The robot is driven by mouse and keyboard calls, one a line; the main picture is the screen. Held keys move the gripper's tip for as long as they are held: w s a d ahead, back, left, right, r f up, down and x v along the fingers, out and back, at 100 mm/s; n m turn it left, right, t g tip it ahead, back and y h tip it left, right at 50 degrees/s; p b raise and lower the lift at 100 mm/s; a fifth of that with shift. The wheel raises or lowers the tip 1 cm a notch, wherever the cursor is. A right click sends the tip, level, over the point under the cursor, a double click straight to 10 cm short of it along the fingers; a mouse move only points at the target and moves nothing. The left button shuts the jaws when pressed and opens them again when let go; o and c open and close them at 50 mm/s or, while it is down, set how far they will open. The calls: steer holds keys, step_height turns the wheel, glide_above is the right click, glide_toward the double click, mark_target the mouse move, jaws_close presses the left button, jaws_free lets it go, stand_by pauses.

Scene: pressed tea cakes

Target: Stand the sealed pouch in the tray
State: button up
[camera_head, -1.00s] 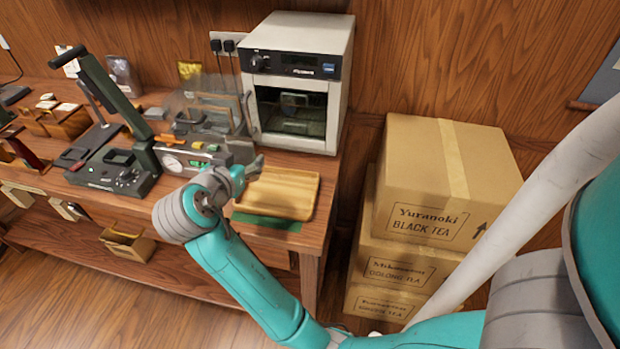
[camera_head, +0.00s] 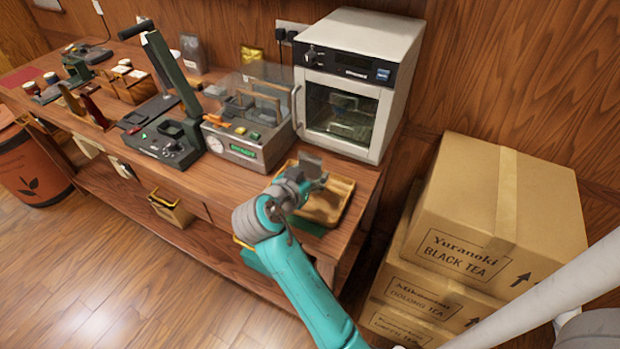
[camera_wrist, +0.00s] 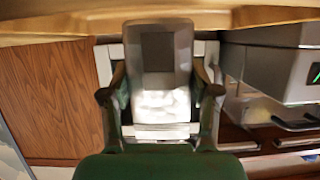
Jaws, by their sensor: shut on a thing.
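My gripper (camera_head: 312,182) is over the left part of the wooden tray (camera_head: 346,196), near the front right end of the bench. It is shut on a grey pouch (camera_head: 311,164), which stands up above the fingers in the head view. In the wrist view the pouch (camera_wrist: 160,60) sits between both fingers (camera_wrist: 160,95), with a dark grey panel at one end and a bright silvery part. A pale wooden strip (camera_wrist: 60,28), likely the tray's edge, crosses the top of that view. The arm hides part of the tray. I cannot tell whether the pouch touches the tray.
A white oven-like cabinet (camera_head: 358,75) stands behind the tray. A sealing machine with a clear cover (camera_head: 245,140) is to its left. Stacked cartons (camera_head: 490,215) stand right of the bench. A grey pouch (camera_head: 193,55) and a gold pouch (camera_head: 252,54) are at the back wall.

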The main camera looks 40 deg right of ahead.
steer(key=shift+f, duration=0.8)
steer(key=shift+f, duration=0.2)
steer(key=o, duration=1)
steer(key=shift+c, duration=0.2)
steer(key=shift+r, duration=0.2)
steer(key=v, duration=1.2)
